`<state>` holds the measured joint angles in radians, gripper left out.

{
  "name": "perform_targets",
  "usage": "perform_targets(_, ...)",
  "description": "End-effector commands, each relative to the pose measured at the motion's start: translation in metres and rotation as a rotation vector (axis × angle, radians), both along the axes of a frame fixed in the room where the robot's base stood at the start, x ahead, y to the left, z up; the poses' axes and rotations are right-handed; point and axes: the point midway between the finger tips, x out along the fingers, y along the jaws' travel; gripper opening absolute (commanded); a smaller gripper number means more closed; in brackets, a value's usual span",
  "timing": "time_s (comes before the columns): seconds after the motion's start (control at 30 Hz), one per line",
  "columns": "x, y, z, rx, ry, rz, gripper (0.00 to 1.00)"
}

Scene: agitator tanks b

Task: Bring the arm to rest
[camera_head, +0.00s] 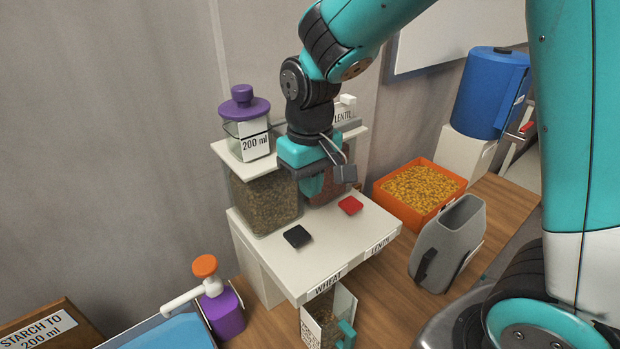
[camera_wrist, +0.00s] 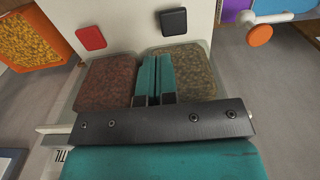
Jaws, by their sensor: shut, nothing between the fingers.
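My gripper (camera_wrist: 155,80) is shut and empty, its two teal fingers side by side in the wrist view. In the head view my arm reaches down from the top, and the gripper (camera_head: 312,186) hangs in front of the two grain containers on the white dispenser stand. The wheat container (camera_head: 268,203) is at the left, with brown-green grain. The lentil container (camera_head: 328,188) at the right is partly hidden behind my gripper. A black square button (camera_head: 297,236) and a red square button (camera_head: 350,205) lie on the white ledge (camera_head: 325,250) below, apart from the fingers.
A purple-lidded 200 ml jar (camera_head: 246,125) stands on the upper shelf. An orange bin of yellow grain (camera_head: 418,190), a grey container (camera_head: 447,245) and a blue drum (camera_head: 490,92) stand at the right. A clear jug (camera_head: 328,318) sits under the ledge; a purple pump bottle (camera_head: 222,310) is at left.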

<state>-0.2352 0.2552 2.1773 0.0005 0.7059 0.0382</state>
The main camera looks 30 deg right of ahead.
Motion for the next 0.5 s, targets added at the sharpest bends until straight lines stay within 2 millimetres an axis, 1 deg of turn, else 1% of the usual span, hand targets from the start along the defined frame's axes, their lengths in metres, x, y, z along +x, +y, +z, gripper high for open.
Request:
perform_targets(0.1,0.001,0.0,0.011,0.001,-0.003,0.0,0.0)
perform_targets(0.2,0.0,0.0,0.016,0.0,0.0,0.0,0.0)
perform_targets(0.5,0.0,0.0,0.017,0.0,-0.001,0.0,0.0)
